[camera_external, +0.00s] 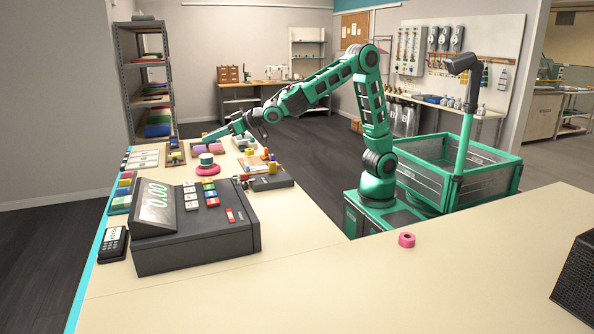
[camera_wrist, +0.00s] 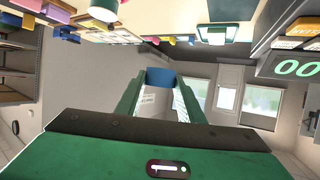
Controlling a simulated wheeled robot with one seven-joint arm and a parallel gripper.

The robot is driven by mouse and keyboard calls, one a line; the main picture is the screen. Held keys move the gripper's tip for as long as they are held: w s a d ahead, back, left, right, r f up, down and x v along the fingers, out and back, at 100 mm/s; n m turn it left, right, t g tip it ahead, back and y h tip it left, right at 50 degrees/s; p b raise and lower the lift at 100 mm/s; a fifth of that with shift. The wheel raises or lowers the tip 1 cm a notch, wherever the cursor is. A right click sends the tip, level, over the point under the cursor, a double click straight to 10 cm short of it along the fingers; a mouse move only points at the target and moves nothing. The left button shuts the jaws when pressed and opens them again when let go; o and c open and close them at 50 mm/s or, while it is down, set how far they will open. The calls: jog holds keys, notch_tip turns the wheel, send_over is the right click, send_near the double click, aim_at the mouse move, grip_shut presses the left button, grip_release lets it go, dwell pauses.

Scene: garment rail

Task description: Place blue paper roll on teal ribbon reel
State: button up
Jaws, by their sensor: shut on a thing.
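My gripper (camera_external: 213,136) is over the far end of the counter in the external view, with its fingers pointing left. In the wrist view its two green fingers (camera_wrist: 159,92) are shut on the blue paper roll (camera_wrist: 161,77), which shows as a blue band between the tips. In the external view the roll is too small to make out clearly. A teal reel-like thing (camera_external: 206,159), which looks like the teal ribbon reel, stands on a pink round piece on the counter, below and nearer than the gripper. The roll and this reel look apart.
A black cash register (camera_external: 195,225) and a card reader (camera_external: 113,243) stand on the counter (camera_external: 300,258). Several small colored items crowd around the reel. The near counter is mostly clear.

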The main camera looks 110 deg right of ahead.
jog(key=s+d+m+h, duration=0.1)
jog(key=d, duration=0.5)
send_over(209, 156)
jog(key=shift+g, duration=0.3)
jog(key=f, duration=0.6)
jog(key=shift+w+a+f, duration=0.1)
jog(key=shift+a+f, duration=0.1)
jog(key=shift+f, duration=2.1)
jog(key=shift+f, duration=0.1)
jog(key=o, duration=1)
